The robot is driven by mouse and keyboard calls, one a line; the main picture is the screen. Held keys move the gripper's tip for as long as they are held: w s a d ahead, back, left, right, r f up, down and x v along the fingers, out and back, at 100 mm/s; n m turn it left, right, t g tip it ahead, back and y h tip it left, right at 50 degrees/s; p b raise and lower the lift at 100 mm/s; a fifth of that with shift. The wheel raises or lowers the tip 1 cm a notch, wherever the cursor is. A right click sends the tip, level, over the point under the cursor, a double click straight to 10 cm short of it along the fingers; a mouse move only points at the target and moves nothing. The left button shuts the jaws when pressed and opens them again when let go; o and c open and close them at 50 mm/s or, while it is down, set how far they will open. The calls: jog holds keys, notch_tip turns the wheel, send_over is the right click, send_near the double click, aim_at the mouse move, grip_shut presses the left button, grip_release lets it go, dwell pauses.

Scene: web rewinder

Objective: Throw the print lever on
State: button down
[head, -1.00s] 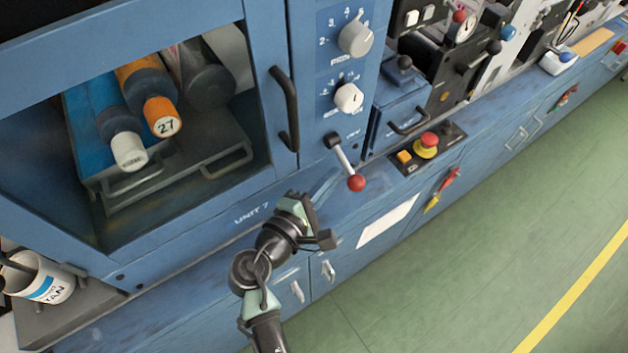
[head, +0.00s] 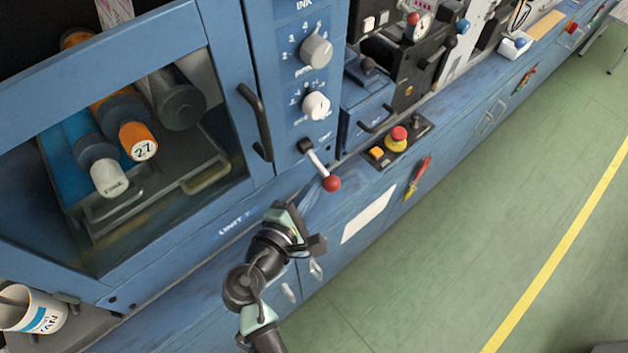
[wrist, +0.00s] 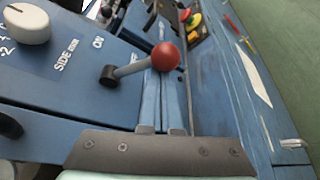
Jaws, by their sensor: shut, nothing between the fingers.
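The print lever has a grey shaft and a red ball knob (head: 331,183). An "ON" label (wrist: 98,42) is printed above the shaft; another label is partly hidden by the lever. My gripper (head: 297,220) is below and left of the knob, apart from it. Its two fingertips (wrist: 161,130) are shut and empty at the bottom of the wrist view.
A black door handle (head: 256,122) stands out left of the lever. A red and yellow stop button (head: 398,139) and an orange button (head: 376,153) are to the right. Green floor (head: 450,240) is open at the right.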

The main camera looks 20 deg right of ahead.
jog(key=shift+s+d+r+n+g+p, duration=0.15)
jog(key=shift+r+n+g+p, duration=0.25)
jog(key=shift+p, duration=0.75)
jog(key=shift+s+d+r+n+g+p, duration=0.2)
jog(key=shift+r+n+g+p, duration=0.75)
jog(key=shift+p, duration=2.45)
jog(key=shift+s+a+r+n+g+p, duration=0.1)
jog(key=shift+s+r+n+g+p, duration=0.25)
jog(key=shift+r+n+p, duration=2.05)
jog(key=shift+w+f+m+p, duration=0.2)
jog(key=shift+f+m+p, duration=0.4)
jog(key=shift+m+p, duration=0.55)
notch_tip(320, 180, down, 4)
jog(key=b, duration=0.4)
jog(key=w+v, duration=0.1)
jog(key=v, duration=0.9)
jog(key=shift+w+a+r+b, duration=0.25)
jog(key=shift+a+b, duration=0.15)
jog(key=shift+a, duration=0.2)
